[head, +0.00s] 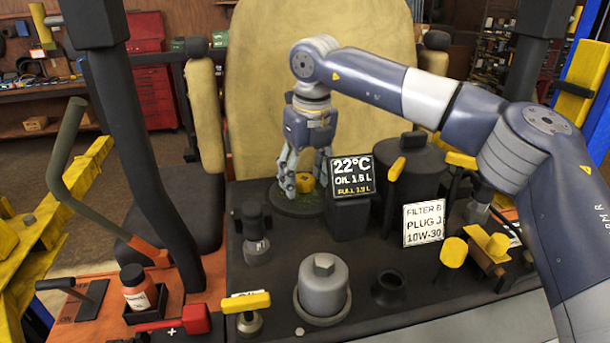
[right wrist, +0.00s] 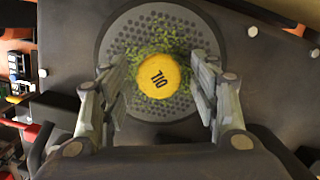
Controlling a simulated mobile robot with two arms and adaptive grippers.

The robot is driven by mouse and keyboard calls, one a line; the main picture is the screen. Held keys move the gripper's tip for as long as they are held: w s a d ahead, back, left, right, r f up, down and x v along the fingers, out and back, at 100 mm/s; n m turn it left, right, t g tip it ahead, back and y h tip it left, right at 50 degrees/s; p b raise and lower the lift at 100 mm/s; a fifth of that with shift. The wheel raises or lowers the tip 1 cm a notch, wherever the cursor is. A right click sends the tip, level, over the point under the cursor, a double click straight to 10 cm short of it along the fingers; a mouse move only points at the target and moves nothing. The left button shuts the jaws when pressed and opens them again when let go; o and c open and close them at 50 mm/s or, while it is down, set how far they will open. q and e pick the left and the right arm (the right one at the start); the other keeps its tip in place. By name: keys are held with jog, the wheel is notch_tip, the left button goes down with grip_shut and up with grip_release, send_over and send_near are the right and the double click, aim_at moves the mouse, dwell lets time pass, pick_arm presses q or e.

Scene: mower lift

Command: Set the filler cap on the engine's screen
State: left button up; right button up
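The yellow filler cap (right wrist: 165,85), with dark lettering that reads OIL, is on the engine's round perforated screen (right wrist: 115,45), near its middle, among green grass clippings. In the head view the cap (head: 306,182) shows between the fingers, and the dark screen (head: 300,207) is under them. My right gripper (head: 303,187) points down over the screen. Its fingers stand on both sides of the cap, with a visible gap on each side in the right wrist view (right wrist: 160,92). It is open and holds nothing. My left gripper is not in view.
A display sign (head: 352,177) stands close right of my right gripper. A black canister (head: 412,180), a white label card (head: 423,222), a grey oil filter (head: 323,285) and a yellow-handled part (head: 246,303) stand around the engine deck. The seat (head: 320,70) is behind.

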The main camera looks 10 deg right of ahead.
aim_at(309, 183)
jog(key=shift+r, duration=0.55)
notch_tip(309, 183, up, 11)
jog(key=s+b, duration=0.1)
jog(key=b, duration=0.2)
jog(key=shift+s+d, duration=0.25)
jog(key=shift+s, duration=0.1)
